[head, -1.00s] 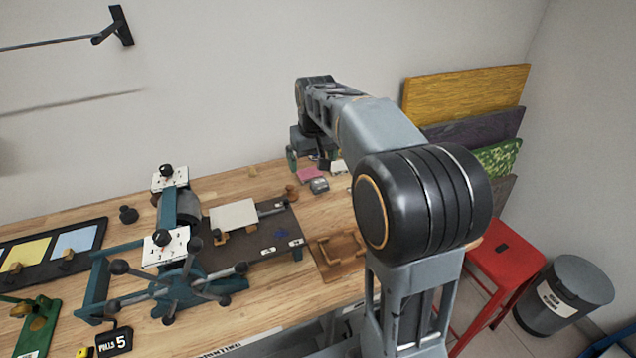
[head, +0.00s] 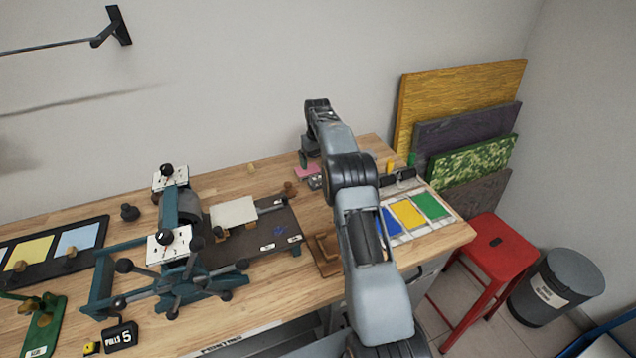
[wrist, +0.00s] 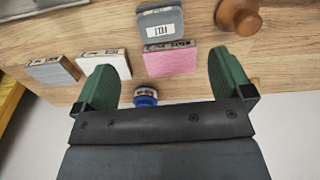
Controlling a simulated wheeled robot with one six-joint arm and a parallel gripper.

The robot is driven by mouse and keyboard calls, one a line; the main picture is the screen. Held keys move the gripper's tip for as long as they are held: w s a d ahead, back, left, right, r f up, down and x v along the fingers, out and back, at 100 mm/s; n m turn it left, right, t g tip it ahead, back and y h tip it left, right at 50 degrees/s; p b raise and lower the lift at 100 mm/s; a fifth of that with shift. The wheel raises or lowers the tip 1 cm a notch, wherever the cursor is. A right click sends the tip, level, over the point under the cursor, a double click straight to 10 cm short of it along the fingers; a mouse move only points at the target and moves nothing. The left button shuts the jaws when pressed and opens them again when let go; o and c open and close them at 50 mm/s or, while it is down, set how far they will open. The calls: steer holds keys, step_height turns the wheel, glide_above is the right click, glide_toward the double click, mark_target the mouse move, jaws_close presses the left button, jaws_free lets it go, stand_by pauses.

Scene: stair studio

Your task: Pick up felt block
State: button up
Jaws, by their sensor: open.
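The felt block (wrist: 162,21) is a dark grey block with a white label, which reads upside down in the wrist view. It lies on the wooden bench at the top of that view, and shows small in the head view (head: 316,183). A pink block (wrist: 170,61) with a printed wooden edge is right against or very near it. My gripper (wrist: 161,64) is open and empty, its green fingers spread to either side of the pink block in the wrist view. The felt block is ahead of the fingertips, between their lines. In the head view my arm partly hides this area.
A light grey block (wrist: 52,70) and a white block (wrist: 103,62) lie to the left. A blue-capped jar (wrist: 146,96) shows between the fingers. A round wooden knob (wrist: 238,16) stands right of the felt block. The press (head: 180,225) fills the bench's middle.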

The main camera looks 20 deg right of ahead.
mark_target(318, 177)
steer(key=shift+f+p, duration=1.05)
steer(key=shift+f, duration=3.45)
steer(key=shift+c, duration=0.3)
steer(key=c, duration=1)
steer(key=shift+r, duration=0.1)
steer(key=shift+r, duration=0.6)
steer(key=s+a+r+b, duration=0.1)
steer(key=s+a+r, duration=0.2)
steer(key=r, duration=0.1)
steer(key=s+a+r+b, duration=0.2)
steer(key=s+a+r, duration=0.1)
steer(key=s+a+r+b, duration=0.2)
steer(key=s+a+r, duration=0.2)
steer(key=shift+r, duration=0.3)
